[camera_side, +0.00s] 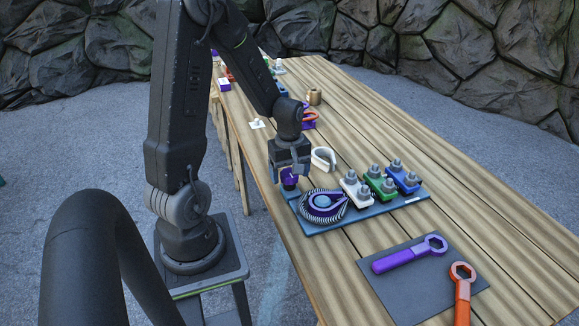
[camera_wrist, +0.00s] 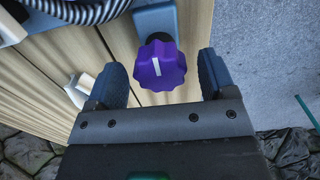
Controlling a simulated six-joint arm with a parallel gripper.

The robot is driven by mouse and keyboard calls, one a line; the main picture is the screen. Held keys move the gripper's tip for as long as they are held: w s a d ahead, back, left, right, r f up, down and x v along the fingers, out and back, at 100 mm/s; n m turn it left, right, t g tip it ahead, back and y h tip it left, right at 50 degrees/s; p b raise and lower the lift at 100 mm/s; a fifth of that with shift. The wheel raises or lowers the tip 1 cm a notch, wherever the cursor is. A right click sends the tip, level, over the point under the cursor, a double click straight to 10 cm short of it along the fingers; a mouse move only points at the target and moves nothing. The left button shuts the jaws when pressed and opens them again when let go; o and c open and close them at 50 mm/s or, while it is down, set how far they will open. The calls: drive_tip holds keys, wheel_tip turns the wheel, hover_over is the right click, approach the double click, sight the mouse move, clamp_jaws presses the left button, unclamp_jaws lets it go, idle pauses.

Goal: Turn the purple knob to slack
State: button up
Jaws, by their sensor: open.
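The purple knob (camera_wrist: 160,66) is lobed, with a white pointer line on its face. In the wrist view it lies between the two fingers of my open gripper (camera_wrist: 161,82), with a visible gap on each side. The white line runs nearly straight up and down in that view. In the side view the knob (camera_side: 290,177) shows small and partly covered under my gripper (camera_side: 289,172), at the near left corner of the blue base plate (camera_side: 352,216). A purple and blue reel (camera_side: 323,204) with a ribbed cable around it sits on the plate beside the knob. No slack marking is readable.
White, green and blue clamp blocks (camera_side: 381,183) with grey bolts stand on the plate right of the reel. A white hook-shaped piece (camera_side: 324,158) stands behind it. A purple wrench (camera_side: 409,254) lies on a dark mat, an orange wrench (camera_side: 462,289) at its edge. The table's right side is clear.

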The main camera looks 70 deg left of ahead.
sight(289, 172)
wheel_tip(289, 172, up, 14)
idle(0.5)
drive_tip(key=shift+f, duration=0.1)
